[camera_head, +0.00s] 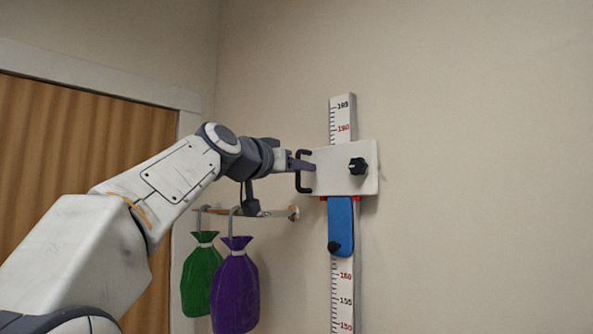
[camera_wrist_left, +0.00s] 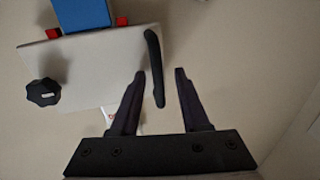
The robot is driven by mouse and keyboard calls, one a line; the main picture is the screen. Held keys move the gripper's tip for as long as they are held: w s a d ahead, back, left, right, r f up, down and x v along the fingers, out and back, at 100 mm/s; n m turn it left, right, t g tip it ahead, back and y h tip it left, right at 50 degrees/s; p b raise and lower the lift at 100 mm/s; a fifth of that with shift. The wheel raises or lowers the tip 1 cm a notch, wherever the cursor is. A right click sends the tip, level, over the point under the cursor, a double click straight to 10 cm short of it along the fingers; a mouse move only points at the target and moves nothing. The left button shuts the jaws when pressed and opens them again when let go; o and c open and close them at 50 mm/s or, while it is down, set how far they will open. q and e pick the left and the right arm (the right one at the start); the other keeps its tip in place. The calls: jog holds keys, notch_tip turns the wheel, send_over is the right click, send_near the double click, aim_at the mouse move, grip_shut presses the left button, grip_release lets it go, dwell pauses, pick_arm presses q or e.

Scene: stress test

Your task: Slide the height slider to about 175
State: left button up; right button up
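The height slider is a pale plate (camera_head: 328,180) with a black knob (camera_head: 357,166), set across a vertical white scale (camera_head: 342,305) on the wall. A black C-shaped handle (camera_head: 300,184) stands at its left edge. Small red parts (camera_head: 325,198) show at its lower edge; the scale numbers beside them are covered. My left gripper (camera_head: 310,166) is at the handle. In the left wrist view my left gripper (camera_wrist_left: 160,73) is open, with the handle (camera_wrist_left: 154,65) between its fingers and visible gaps at the tips. The plate (camera_wrist_left: 95,65) shows there too. My right gripper is not in view.
A blue piece (camera_head: 340,220) with a black knob (camera_head: 334,247) is on the scale below the plate. A green bag (camera_head: 201,280) and a purple bag (camera_head: 235,295) hang from a wall rail (camera_head: 270,214) under my left wrist. Bare wall lies right of the scale.

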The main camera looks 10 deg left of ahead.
pick_arm(q)
jog(key=shift+w+d+f, duration=0.1)
jog(key=b+v, duration=0.5)
jog(key=v, duration=0.5)
jog(key=shift+s, duration=0.2)
